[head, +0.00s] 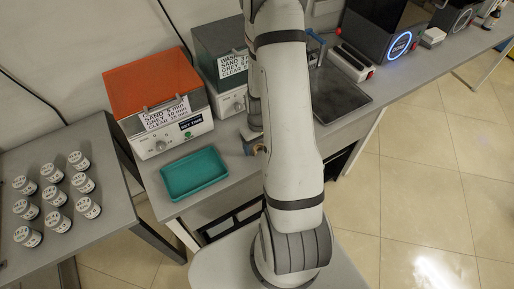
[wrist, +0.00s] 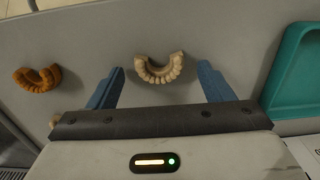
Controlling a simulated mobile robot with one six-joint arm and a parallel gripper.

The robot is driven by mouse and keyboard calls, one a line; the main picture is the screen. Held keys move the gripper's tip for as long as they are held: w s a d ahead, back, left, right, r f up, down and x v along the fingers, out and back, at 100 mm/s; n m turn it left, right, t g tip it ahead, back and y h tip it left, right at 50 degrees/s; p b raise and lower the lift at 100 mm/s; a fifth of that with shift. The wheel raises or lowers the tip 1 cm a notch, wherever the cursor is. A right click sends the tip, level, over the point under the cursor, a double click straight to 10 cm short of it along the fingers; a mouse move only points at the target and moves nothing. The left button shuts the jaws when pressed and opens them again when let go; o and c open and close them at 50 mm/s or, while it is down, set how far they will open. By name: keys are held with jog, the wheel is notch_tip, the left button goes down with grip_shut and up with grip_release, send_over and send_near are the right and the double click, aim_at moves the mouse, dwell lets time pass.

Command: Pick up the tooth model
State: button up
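A beige, horseshoe-shaped tooth model (wrist: 160,70) lies on the grey table top in the wrist view. An orange-brown tooth model (wrist: 37,79) lies apart at the left. My gripper (wrist: 160,67) is open, with its two blue fingers on either side of the beige model in the picture. Nothing is held between them. I cannot tell how high the fingertips are above the table. In the head view my arm hides most of the gripper and the beige model.
A teal tray (head: 194,174) stands on the table, and its edge shows at right in the wrist view (wrist: 282,85). Behind it are an orange-lidded machine (head: 155,85) and a grey-green one (head: 222,50). Several jars stand on the left table (head: 100,150).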

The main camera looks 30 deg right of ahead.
jog(key=c, duration=1)
